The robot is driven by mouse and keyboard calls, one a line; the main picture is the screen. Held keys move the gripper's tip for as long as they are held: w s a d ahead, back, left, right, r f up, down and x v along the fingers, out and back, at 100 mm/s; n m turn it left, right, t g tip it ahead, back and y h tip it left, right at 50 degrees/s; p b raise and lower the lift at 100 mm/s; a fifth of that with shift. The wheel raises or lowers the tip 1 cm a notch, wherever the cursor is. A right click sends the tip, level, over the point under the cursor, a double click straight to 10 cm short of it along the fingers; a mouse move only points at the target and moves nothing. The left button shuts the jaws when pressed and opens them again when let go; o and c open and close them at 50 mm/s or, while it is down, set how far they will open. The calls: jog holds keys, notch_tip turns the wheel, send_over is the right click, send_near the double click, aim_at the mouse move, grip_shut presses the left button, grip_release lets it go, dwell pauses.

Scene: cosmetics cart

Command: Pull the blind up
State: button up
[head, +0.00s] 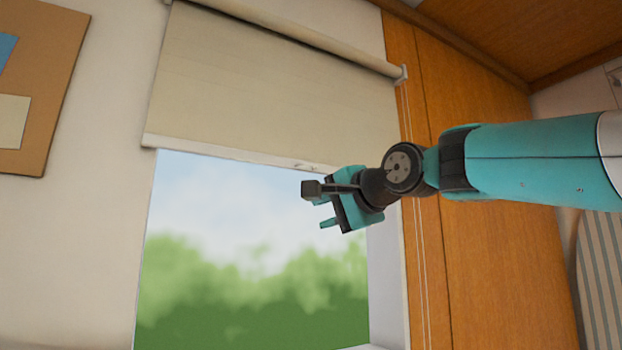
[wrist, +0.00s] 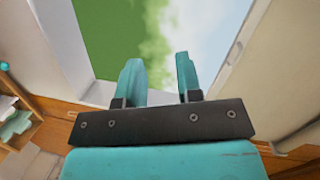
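The beige roller blind (head: 270,85) hangs partway down over the window in the head view, with a pale bottom bar (head: 235,153) along its lower edge. The blind also shows at the right of the wrist view (wrist: 285,75), with its bar (wrist: 232,62) beside the fingers. My gripper (head: 318,212) is in front of the window, just below the right end of the bar. In the wrist view its two teal fingers (wrist: 160,80) stand apart with nothing between them. They look apart from the bar. Two thin cords (head: 415,230) hang at the right of the window.
The window (head: 240,250) shows blurred green and sky below the blind. A brown board (head: 60,30) with papers hangs on the wall at the left. Orange wood panelling (head: 490,270) stands at the right, behind my arm. The space in front of the window's left part is clear.

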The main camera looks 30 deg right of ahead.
jog(key=s+d+r+m+t+h, duration=0.25)
jog(key=d+r+m, duration=0.2)
jog(key=r, duration=0.65)
jog(key=p, duration=1.8)
send_near(310, 165)
jog(key=w, duration=0.9)
jog(key=shift+w+d+r+t+y, duration=0.1)
jog(key=shift+w+r+t+y, duration=0.05)
jog(key=shift+w+t, duration=0.15)
jog(key=shift+w+d+r+t+y, duration=0.1)
jog(key=shift+w+d+r+t, duration=0.05)
jog(key=shift+w, duration=0.25)
grip_shut()
